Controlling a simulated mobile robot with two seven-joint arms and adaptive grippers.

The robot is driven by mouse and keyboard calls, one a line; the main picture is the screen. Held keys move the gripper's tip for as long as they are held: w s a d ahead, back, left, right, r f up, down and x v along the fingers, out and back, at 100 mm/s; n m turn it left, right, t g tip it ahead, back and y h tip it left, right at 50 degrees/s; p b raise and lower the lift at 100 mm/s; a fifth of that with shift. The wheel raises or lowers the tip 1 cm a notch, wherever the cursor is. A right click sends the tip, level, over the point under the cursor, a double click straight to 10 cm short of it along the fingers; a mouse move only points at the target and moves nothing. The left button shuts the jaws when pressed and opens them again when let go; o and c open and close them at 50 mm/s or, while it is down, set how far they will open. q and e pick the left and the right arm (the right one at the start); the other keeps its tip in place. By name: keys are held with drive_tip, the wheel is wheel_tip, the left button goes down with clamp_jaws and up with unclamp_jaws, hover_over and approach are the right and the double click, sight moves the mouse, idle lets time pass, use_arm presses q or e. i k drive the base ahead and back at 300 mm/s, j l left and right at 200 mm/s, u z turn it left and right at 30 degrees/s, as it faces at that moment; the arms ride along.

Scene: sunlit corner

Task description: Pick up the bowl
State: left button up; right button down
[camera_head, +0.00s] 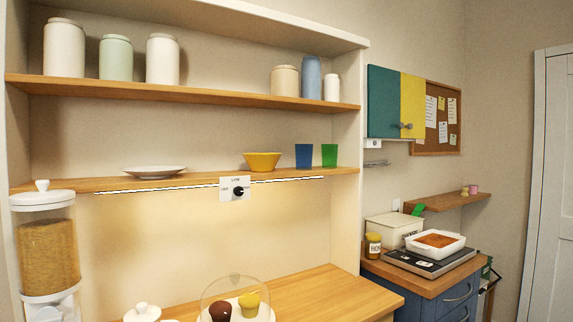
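A yellow bowl (262,161) stands upright on the lower wooden shelf (210,180), right of the shelf's middle. It looks empty from this side, though its inside is mostly hidden. A white plate (155,171) lies to its left on the same shelf. A blue cup (303,155) and a green cup (329,155) stand to its right. Neither of my grippers is in view.
Several jars (115,57) stand on the upper shelf (200,94). Below, a glass dome (236,298) covers two muffins on the wooden counter (320,292). A grain dispenser (48,250) stands at left. A white baking dish (435,244) sits at right.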

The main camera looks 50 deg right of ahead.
sight(258, 162)
drive_tip(key=z, duration=1.5)
drive_tip(key=i+l, duration=0.1)
drive_tip(key=l, duration=0.5)
drive_tip(key=i+l, duration=0.1)
drive_tip(key=l, duration=0.5)
drive_tip(key=i+l, duration=0.1)
drive_tip(key=l, duration=0.45)
drive_tip(key=k+l+z, duration=0.05)
